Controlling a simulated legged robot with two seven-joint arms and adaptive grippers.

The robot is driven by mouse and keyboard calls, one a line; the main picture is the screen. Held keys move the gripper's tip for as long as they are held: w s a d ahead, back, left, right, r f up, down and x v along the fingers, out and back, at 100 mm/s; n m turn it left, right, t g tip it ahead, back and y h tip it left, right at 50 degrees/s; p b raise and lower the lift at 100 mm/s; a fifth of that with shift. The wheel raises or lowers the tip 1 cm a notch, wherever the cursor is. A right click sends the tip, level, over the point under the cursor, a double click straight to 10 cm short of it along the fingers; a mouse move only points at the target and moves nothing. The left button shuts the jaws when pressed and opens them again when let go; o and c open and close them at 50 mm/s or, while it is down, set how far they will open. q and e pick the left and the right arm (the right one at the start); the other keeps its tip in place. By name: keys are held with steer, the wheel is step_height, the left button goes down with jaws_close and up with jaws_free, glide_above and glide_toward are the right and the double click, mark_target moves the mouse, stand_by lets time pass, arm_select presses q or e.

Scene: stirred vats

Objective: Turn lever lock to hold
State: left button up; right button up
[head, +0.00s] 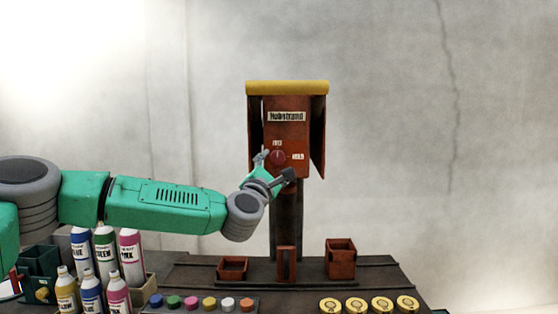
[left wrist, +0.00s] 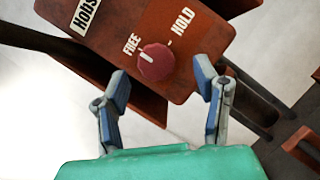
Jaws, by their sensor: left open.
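The lever lock is a round dark red knob (head: 277,157) on the front of a rusty red box (head: 287,135) on a post. In the left wrist view the knob (left wrist: 155,62) has a short white mark pointing toward the word FREE. The word HOLD (left wrist: 182,22) stands to the right of it, with a small dash. My left gripper (head: 274,169) is in front of the box, just below the knob. Its two blue-grey fingers (left wrist: 163,86) are spread open, one on each side below the knob, apparently not touching it. My right gripper is not in view.
Below, a dark bench (head: 190,272) carries red open boxes (head: 341,258), a row of coloured paint pots (head: 209,303) and several yellow discs (head: 357,305). Bottles (head: 131,258) stand at left under my left arm. The box has side flaps (head: 318,135) and a yellow top (head: 287,87).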

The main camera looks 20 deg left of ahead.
mark_target(276, 162)
arm_select(q)
steer(key=w, duration=0.1)
steer(key=w+a, duration=0.1)
steer(key=w, duration=0.1)
steer(key=shift+a+r, duration=0.15)
steer(key=shift+r, duration=0.15)
steer(key=shift+d+r, duration=0.1)
steer(key=shift+d, duration=0.5)
steer(key=c, duration=1.2)
steer(key=shift+o, duration=0.3)
steer(key=shift+a, duration=0.15)
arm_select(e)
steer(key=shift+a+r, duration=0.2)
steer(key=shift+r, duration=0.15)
